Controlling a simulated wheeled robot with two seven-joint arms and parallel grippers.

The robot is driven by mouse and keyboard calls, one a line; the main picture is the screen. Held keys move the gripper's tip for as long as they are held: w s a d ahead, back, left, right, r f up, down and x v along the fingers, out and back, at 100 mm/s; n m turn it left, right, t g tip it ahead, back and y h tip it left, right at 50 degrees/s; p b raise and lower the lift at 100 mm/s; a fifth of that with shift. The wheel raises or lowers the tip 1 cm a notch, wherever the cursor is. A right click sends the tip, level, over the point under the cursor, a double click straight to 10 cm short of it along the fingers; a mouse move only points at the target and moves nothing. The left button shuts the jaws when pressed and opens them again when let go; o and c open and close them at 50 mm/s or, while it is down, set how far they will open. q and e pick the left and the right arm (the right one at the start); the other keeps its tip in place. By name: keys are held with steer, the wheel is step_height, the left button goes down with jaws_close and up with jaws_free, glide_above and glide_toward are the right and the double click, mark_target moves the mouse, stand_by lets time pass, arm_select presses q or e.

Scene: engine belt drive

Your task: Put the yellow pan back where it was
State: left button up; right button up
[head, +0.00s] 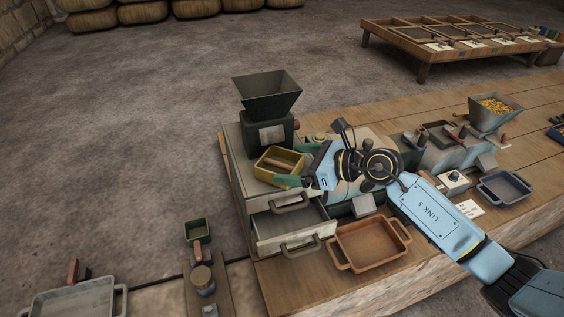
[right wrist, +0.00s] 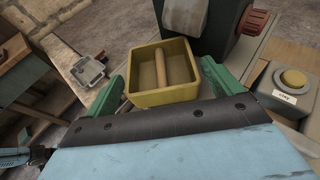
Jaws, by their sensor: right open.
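The yellow pan (head: 264,167) is a small square open box with a wooden bar across its middle. It sits level on top of the grey drawer cabinet (head: 236,172), in front of the dark hopper machine (head: 268,134). It also shows in the right wrist view (right wrist: 165,98), between the two green fingers. My right gripper (head: 296,172) is open, with one finger on either side of the pan. Whether the fingers touch its walls I cannot tell. My left gripper is not in view.
The cabinet has a drawer (head: 296,240) pulled out below the pan. A brown tray (head: 372,245) lies on the bench to the right. A green cup (head: 198,230) stands at the lower left.

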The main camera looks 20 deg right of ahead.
steer(key=v, duration=0.8)
steer(key=shift+b, duration=0.35)
steer(key=shift+a, duration=0.1)
